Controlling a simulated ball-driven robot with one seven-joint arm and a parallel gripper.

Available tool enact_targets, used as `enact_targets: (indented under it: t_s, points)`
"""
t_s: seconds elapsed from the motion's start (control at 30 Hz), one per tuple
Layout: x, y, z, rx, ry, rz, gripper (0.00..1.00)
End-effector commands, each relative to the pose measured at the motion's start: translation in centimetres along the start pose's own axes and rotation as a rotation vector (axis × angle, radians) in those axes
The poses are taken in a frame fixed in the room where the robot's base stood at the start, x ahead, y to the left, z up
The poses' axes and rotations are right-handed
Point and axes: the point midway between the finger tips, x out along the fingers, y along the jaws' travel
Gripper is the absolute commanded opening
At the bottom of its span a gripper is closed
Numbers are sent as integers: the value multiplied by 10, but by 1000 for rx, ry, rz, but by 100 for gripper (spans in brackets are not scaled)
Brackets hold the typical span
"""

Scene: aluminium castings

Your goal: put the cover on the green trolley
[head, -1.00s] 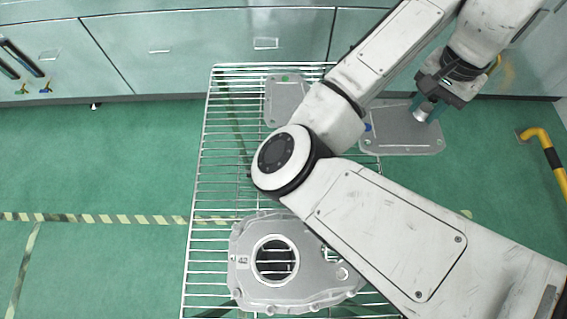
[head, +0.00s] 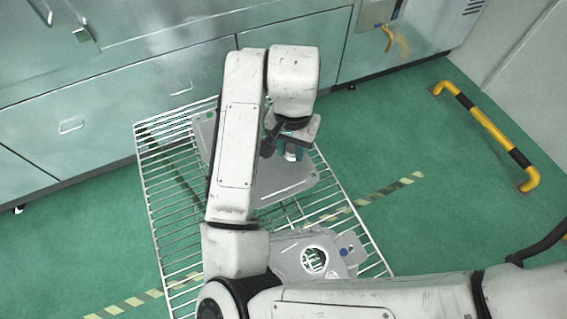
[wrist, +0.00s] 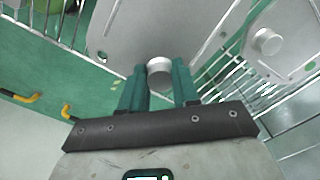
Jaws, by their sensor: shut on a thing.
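My gripper (head: 288,150) is shut on the round knob of a flat pale grey metal cover (head: 290,185). In the wrist view, my teal fingers (wrist: 159,85) stand either side of the knob, and the cover (wrist: 165,30) spreads beyond them. A green dot shows near its left corner. In the head view, the cover appears over the wire-topped stand (head: 165,245); I cannot tell whether they touch. My arm hides part of it. I cannot pick out a trolley that is clearly green.
A casting with a round hole (head: 285,255) lies on the front of the wire top, partly behind my arm. Another knobbed grey part (wrist: 290,50) is at right in the wrist view. Cabinets (head: 110,100) stand behind.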

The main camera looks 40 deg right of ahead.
Motion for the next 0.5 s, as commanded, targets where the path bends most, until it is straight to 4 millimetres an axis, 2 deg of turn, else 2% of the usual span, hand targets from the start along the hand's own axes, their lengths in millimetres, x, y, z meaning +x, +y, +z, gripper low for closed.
enact_targets:
  t_s: [0.1,0.33,0.5]
  points:
    - [12,-6,10,-3,0,1,0]
    - [26,-12,19,-3,0,0,0]
    - [48,-10,17,0,0,1,0]
